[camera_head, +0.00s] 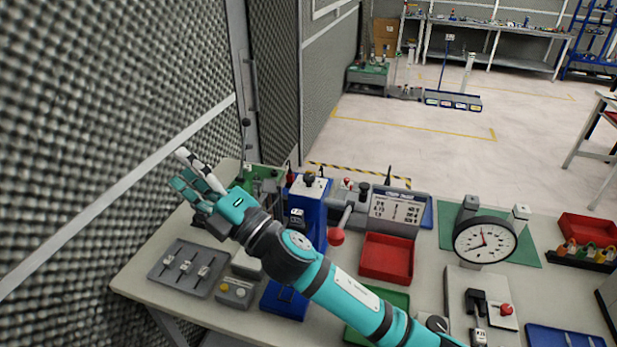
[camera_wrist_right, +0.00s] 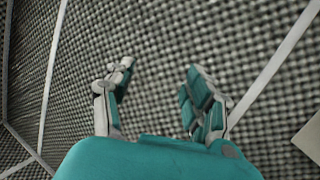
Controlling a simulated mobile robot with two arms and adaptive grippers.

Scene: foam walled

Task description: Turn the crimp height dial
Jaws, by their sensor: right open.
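A blue press (camera_head: 314,215) stands on the bench, with a black knob (camera_head: 309,179) on its top and a lever with a red ball (camera_head: 336,236) at its right. I cannot tell for certain whether this knob is the crimp height dial. My right gripper (camera_head: 178,168) is open and empty, above the bench's left end, left of the press and apart from it. In the right wrist view its two fingers (camera_wrist_right: 158,72) are spread, with only foam wall behind them. My right arm hides part of the press's front. My left gripper is not in view.
Foam wall (camera_head: 90,130) rises close to my right gripper's left. A grey slider panel (camera_head: 170,285), a red tray (camera_head: 386,272), a grey box with a label plate (camera_head: 398,208) and a round gauge (camera_head: 484,241) stand on the bench (camera_head: 135,283). Open floor (camera_head: 400,140) lies behind.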

